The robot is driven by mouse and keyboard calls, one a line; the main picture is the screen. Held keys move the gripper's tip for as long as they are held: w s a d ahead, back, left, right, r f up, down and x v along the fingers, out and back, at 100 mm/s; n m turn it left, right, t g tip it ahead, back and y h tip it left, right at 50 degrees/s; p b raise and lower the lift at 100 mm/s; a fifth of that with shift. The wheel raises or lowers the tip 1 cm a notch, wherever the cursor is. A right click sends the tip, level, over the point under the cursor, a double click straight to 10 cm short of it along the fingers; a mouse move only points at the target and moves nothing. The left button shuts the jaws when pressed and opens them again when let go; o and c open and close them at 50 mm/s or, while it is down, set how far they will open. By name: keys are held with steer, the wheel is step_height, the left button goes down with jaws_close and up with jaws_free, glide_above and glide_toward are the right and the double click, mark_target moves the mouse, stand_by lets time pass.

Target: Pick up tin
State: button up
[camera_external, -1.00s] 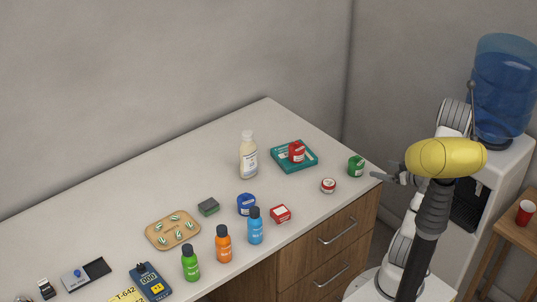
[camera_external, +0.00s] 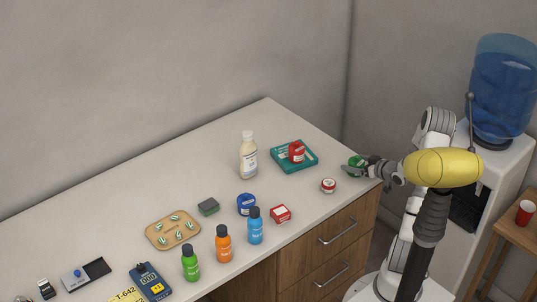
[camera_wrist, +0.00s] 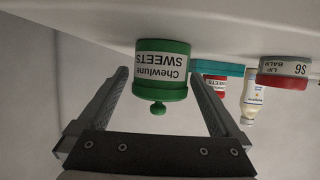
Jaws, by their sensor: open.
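A green tin (camera_external: 357,161) labelled "Chewlune SWEETS" stands near the right end of the counter. My gripper (camera_external: 356,168) is at it in the external view and partly covers it. In the wrist view, which is upside down, the green tin (camera_wrist: 162,72) lies between the two fingers of my gripper (camera_wrist: 158,85). The jaws are open, with a gap visible beside the tin on each side. A small round red and white "LIP BALM" tin (camera_external: 328,186) stands left of my gripper; it also shows in the wrist view (camera_wrist: 285,72).
A teal tray (camera_external: 279,154) holding a red container (camera_external: 297,152) sits behind and left of the green tin. The counter's right edge is close to my gripper.

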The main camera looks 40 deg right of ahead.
mark_target(350, 162)
steer(key=shift+x, duration=1.55)
steer(key=shift+s, duration=0.1)
steer(key=c, duration=1.3)
steer(key=shift+c, duration=0.8)
steer(key=shift+r, duration=0.1)
